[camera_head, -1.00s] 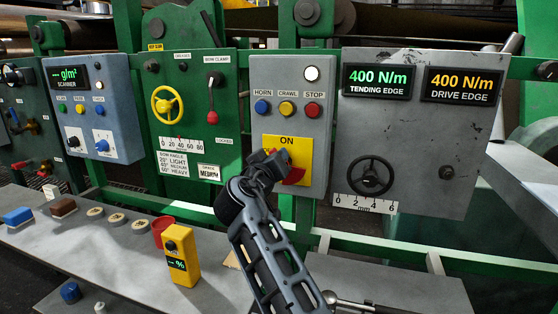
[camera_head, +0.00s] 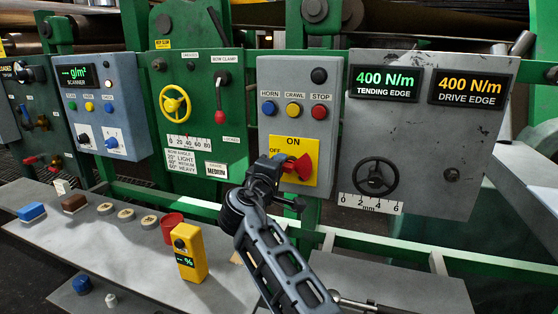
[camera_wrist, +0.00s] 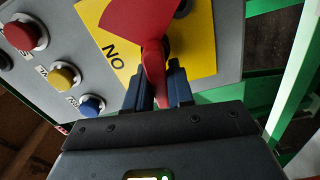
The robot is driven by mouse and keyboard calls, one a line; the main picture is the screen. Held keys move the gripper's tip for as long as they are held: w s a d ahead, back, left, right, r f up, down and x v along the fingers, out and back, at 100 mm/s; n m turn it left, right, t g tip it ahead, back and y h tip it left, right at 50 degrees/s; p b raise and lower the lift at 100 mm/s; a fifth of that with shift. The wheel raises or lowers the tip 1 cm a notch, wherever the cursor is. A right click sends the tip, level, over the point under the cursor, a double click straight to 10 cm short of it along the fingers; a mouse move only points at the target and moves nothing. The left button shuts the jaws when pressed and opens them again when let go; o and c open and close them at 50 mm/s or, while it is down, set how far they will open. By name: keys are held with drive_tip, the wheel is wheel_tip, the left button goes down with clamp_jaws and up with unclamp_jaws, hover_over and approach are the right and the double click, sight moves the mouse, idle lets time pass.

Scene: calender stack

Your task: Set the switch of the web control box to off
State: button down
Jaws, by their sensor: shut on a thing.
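The web control box (camera_head: 327,140) is grey, with a yellow plate (camera_head: 311,148) marked ON at the top and OFF at the left. Its red switch handle (camera_head: 301,168) sits on the plate, with its gripped end toward the OFF side; the fingers partly hide it. My gripper (camera_head: 278,166) is at the plate's left, beside the OFF label. In the wrist view my gripper (camera_wrist: 160,88) is shut on the narrow part of the red handle (camera_wrist: 152,60). The round lamp (camera_head: 319,76) at the top of the box is dark.
Blue, yellow and red buttons (camera_head: 293,110) sit above the plate. A tension panel (camera_head: 430,140) with a handwheel stands at the right. A green panel (camera_head: 200,105) stands at the left.

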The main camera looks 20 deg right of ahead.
drive_tip(key=shift+a+f+n, duration=0.1)
drive_tip(key=shift+f+n, duration=0.15)
drive_tip(key=shift+n, duration=0.55)
drive_tip(key=shift+p, duration=0.3)
drive_tip(key=c, duration=1.1)
unclamp_jaws()
drive_tip(key=b+v, duration=0.1)
drive_tip(key=v, duration=0.6)
drive_tip(key=shift+s+a, duration=0.25)
drive_tip(key=shift+s, duration=0.05)
